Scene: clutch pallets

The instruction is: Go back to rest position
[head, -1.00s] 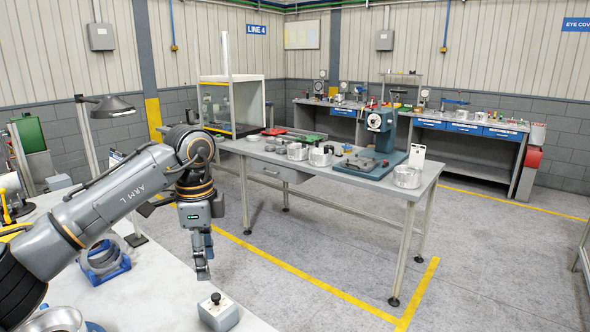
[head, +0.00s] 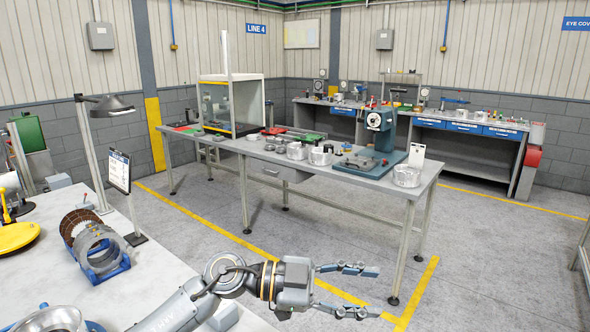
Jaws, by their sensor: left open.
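My left gripper (head: 362,291) is low in the middle of the head view, with its arm coming in from the bottom left. Its fingers point right and stand apart, with nothing between them. It is over the floor, in front of the far workbench. My right gripper is not in view.
A workbench (head: 275,172) with a press (head: 378,142) stands beyond. Floor between is clear.

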